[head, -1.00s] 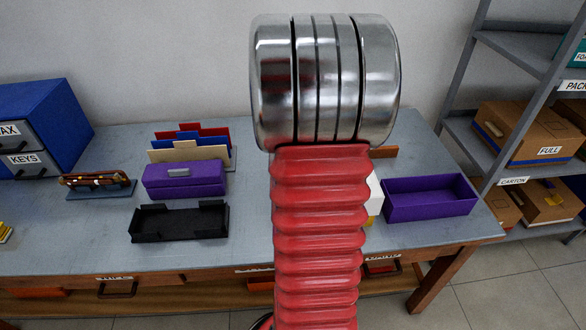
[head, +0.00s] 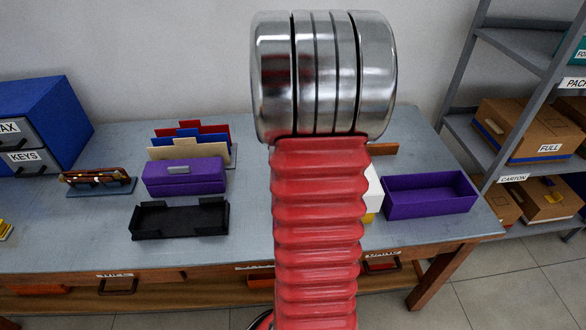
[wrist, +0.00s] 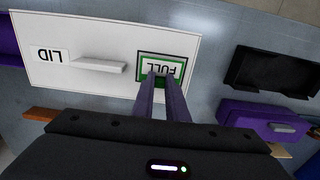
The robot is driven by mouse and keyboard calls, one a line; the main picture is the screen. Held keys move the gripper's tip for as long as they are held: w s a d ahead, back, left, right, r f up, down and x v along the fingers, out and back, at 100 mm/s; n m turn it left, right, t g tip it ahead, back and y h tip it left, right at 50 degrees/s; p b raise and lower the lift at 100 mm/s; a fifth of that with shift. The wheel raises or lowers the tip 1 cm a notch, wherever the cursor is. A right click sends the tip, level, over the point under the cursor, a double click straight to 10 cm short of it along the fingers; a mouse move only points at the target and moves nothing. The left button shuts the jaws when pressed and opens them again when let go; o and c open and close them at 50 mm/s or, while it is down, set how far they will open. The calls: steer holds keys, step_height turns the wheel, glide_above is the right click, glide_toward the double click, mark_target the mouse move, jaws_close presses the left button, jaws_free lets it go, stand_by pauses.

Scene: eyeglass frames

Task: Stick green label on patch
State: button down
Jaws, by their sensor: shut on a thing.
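In the wrist view the green label (wrist: 163,68), reading FULL upside down with a green border, is between the fingertips of my gripper (wrist: 163,80), which is shut on it. It lies over a dark-outlined patch (wrist: 139,55) on the white lid (wrist: 100,22). I cannot tell whether the label touches the surface. The lid also carries a raised white handle (wrist: 98,66) and a tag marked LID (wrist: 52,54). In the head view my arm hides the gripper and label; only a white edge of the lidded box (head: 374,188) shows.
A black open tray (head: 180,220), a purple box (head: 184,176) and upright coloured dividers (head: 190,145) stand left of my arm. An open purple bin (head: 430,196) stands to the right. Glasses (head: 95,177) lie on a stand at the left. The table front is mostly clear.

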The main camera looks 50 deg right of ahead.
steer(key=shift+f, duration=0.4)
stand_by(0.3)
steer(key=c, duration=1.7)
jaws_free()
steer(key=shift+o, duration=0.2)
steer(key=shift+r, duration=0.2)
steer(key=shift+r, duration=3.35)
steer(key=shift+w+d, duration=0.1)
